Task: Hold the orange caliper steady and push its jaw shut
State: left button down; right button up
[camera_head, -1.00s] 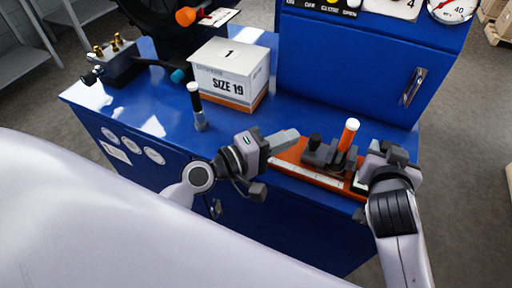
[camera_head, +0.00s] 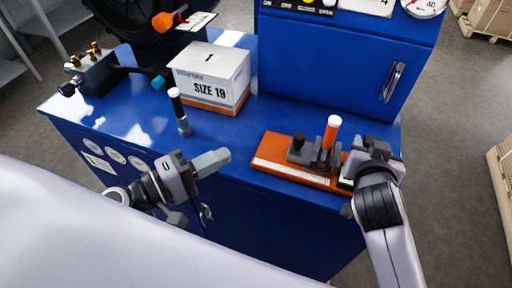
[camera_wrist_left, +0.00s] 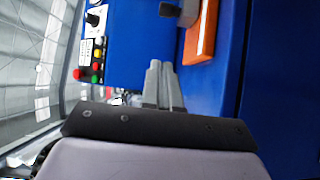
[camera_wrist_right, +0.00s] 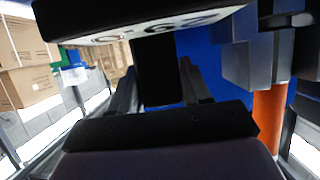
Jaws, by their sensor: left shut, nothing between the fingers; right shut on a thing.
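The orange caliper (camera_head: 273,150) lies on the blue bench top, with a pale scale along its front edge. A dark block with a black knob (camera_head: 298,143) and a grey block with an orange, white-capped post (camera_head: 332,132) stand close together on it; any gap is too small to tell. My right gripper (camera_head: 350,172) is shut on a dark block (camera_wrist_right: 157,60) at the caliper's right end. My left gripper (camera_head: 226,156) is shut and empty, left of the caliper and apart from it. The caliper's orange end (camera_wrist_left: 202,35) also shows in the left wrist view.
A white-and-orange SIZE 19 box (camera_head: 210,78) and a small white-topped post (camera_head: 179,110) stand behind and left. A blue cabinet (camera_head: 330,60) rises behind the caliper.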

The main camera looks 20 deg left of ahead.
aim_at(282, 161)
pick_arm(q)
jog(key=x, duration=0.9)
jog(key=shift+w+d, duration=0.1)
jog(key=shift+w, duration=0.2)
pick_arm(e)
jog(key=shift+d, duration=0.1)
pick_arm(q)
jog(key=shift+w+d, duration=0.25)
jog(key=shift+d, duration=0.8)
jog(key=shift+w+d+f, duration=0.15)
jog(key=shift+d, duration=0.85)
jog(key=shift+d, duration=0.15)
jog(key=shift+d, duration=0.6)
pick_arm(e)
jog(key=shift+a, duration=0.2)
